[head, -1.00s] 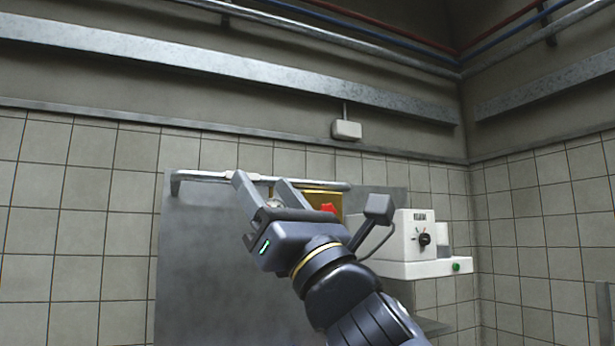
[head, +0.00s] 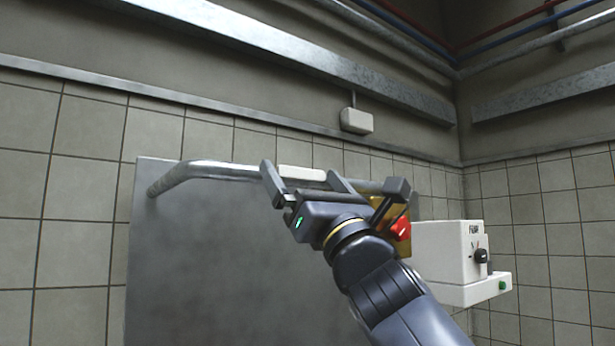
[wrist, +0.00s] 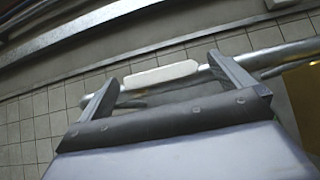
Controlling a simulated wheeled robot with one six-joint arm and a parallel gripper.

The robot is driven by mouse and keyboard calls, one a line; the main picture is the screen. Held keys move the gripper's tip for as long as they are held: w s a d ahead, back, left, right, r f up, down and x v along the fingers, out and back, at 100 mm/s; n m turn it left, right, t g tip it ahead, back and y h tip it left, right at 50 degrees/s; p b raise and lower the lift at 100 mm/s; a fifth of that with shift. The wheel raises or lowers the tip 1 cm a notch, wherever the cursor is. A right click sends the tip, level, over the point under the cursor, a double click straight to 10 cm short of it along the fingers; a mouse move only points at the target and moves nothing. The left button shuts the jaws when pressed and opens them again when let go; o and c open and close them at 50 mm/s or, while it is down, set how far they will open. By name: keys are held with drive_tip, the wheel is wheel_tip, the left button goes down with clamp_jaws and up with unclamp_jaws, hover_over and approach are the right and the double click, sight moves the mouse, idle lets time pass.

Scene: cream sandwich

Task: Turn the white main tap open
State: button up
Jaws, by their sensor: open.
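The white main tap is a rounded white lever (head: 302,173) lying along the grey pipe (head: 215,169) on the wall panel. My gripper (head: 299,169) is open in front of it. In the head view the lever shows in the gap between the two fingers. In the wrist view the white lever (wrist: 160,75) lies lengthwise across the gap, just beyond the fingertips (wrist: 162,68). Nothing is held. I cannot tell whether a finger touches the lever. The tap's body behind my gripper is mostly hidden.
A yellow plate with a red knob (head: 401,229) is right of my gripper, partly hidden by it. A white machine (head: 440,252) with a black dial and a green button is farther right. A grey metal panel (head: 220,260) hangs below the pipe.

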drive_tip(key=c, duration=1.4)
drive_tip(key=shift+f, duration=0.1)
